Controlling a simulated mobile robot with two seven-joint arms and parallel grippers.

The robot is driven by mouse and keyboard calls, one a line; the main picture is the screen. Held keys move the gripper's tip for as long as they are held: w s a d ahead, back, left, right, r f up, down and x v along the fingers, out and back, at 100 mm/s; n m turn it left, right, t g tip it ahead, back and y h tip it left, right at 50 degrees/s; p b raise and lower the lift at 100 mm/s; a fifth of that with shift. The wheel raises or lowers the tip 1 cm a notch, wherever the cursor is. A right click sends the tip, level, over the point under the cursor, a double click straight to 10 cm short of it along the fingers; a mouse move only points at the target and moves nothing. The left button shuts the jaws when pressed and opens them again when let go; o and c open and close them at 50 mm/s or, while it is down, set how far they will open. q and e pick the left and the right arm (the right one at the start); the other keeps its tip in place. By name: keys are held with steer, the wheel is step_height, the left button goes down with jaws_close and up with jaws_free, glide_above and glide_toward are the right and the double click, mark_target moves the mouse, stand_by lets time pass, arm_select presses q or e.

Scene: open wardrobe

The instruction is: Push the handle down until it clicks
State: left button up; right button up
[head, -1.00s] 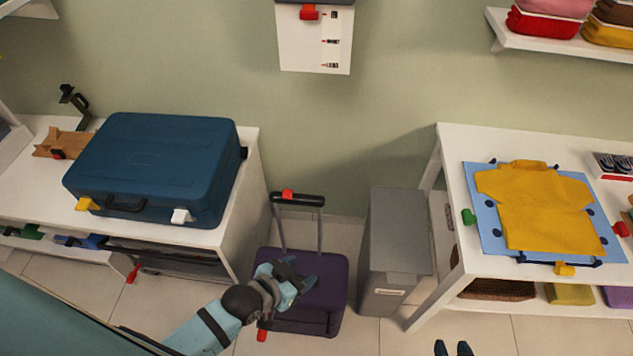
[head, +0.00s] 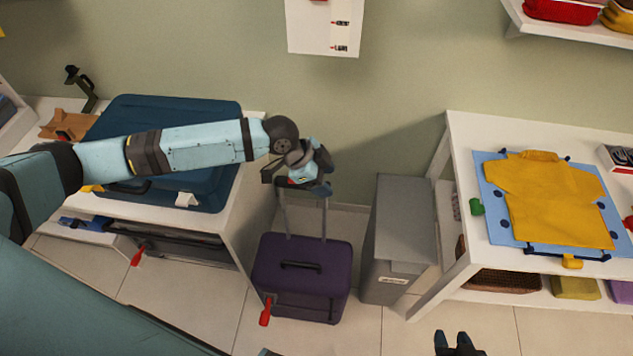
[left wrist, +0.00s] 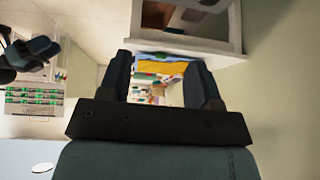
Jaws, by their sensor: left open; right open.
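The purple suitcase (head: 301,277) stands upright on the floor between the left bench and the grey bin. Its pull handle is raised on two thin posts (head: 323,218), and the dark end of its grip (head: 268,174) shows at the left. My left gripper (head: 320,172) is at the top of the handle and covers most of the grip. Its fingers are apart, and they also show apart in the left wrist view (left wrist: 164,78). Contact with the grip cannot be told. My right gripper (head: 457,343) is open and empty at the bottom edge.
A blue case (head: 215,125) lies on the white left bench (head: 236,200), under my left arm. A grey bin (head: 401,235) stands right of the suitcase. The right table (head: 458,150) holds a yellow shirt (head: 540,200) on a blue board.

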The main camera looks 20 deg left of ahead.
arm_select(q)
steer(key=w+a+r+g+y, duration=0.1)
steer(key=w+a+r+y, duration=0.2)
steer(key=a, duration=0.6)
steer(key=shift+h, duration=0.5)
steer(key=x, duration=0.4)
steer(key=p+x, duration=0.1)
steer(key=x, duration=0.8)
steer(key=shift+s+d+r, duration=0.15)
steer(key=shift+s+d, duration=0.05)
steer(key=shift+d, duration=0.15)
arm_select(e)
steer(key=shift+d+r, duration=0.15)
steer(key=shift+r, duration=0.4)
arm_select(q)
steer(key=shift+c, duration=0.2)
